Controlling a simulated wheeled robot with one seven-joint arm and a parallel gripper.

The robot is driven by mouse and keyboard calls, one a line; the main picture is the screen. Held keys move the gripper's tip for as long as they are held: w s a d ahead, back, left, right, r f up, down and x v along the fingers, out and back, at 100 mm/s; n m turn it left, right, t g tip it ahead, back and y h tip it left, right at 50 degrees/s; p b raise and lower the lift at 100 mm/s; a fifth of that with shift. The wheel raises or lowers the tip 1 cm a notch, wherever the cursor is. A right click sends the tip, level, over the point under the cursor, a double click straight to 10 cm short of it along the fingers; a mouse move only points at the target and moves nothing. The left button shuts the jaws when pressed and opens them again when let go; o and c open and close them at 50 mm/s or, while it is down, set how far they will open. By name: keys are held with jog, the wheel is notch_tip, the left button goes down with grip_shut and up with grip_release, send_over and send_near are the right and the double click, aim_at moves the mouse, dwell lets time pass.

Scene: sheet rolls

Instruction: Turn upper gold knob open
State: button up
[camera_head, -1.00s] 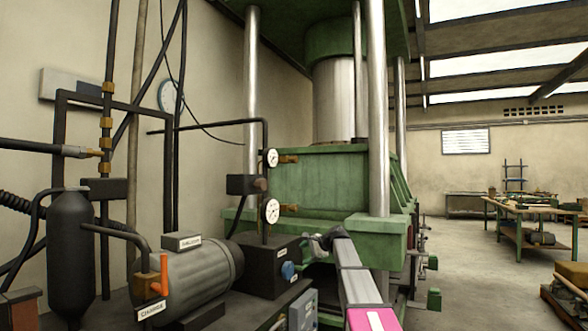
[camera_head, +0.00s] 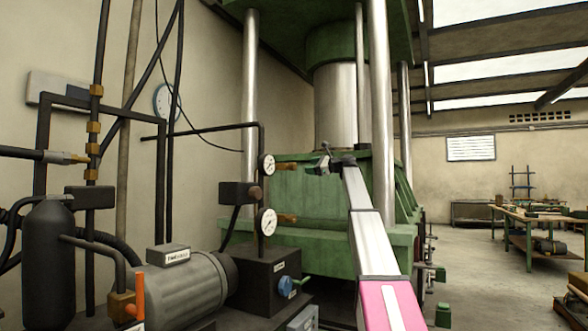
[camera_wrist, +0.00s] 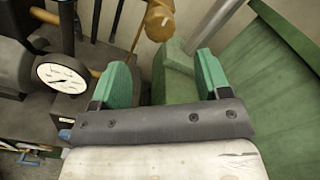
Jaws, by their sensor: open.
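The upper gold knob (camera_head: 287,165) sticks out to the right of the upper white gauge (camera_head: 267,165). A lower gold knob (camera_head: 287,218) sits beside the lower gauge (camera_head: 267,221). My gripper (camera_head: 314,168) is at about the upper knob's height, a little to its right in the picture. In the wrist view its two green fingers (camera_wrist: 162,72) are apart with nothing between them. A gold knob (camera_wrist: 159,20) shows beyond the fingertips, between their lines; I cannot tell for sure which knob it is. A white gauge (camera_wrist: 62,77) lies left of the fingers.
The green press (camera_head: 335,195) stands behind my gripper, with a steel column (camera_head: 383,100) to the right. A dark pipe (camera_head: 262,140) carries the gauges above a black box (camera_head: 262,275) with a blue knob (camera_head: 286,286). A grey motor (camera_head: 190,290) stands at lower left.

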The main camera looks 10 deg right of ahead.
aim_at(295, 166)
jog(key=x, duration=0.9)
jog(key=shift+w+a, duration=0.15)
jog(key=shift+c, duration=0.3)
jog(key=c, duration=0.9)
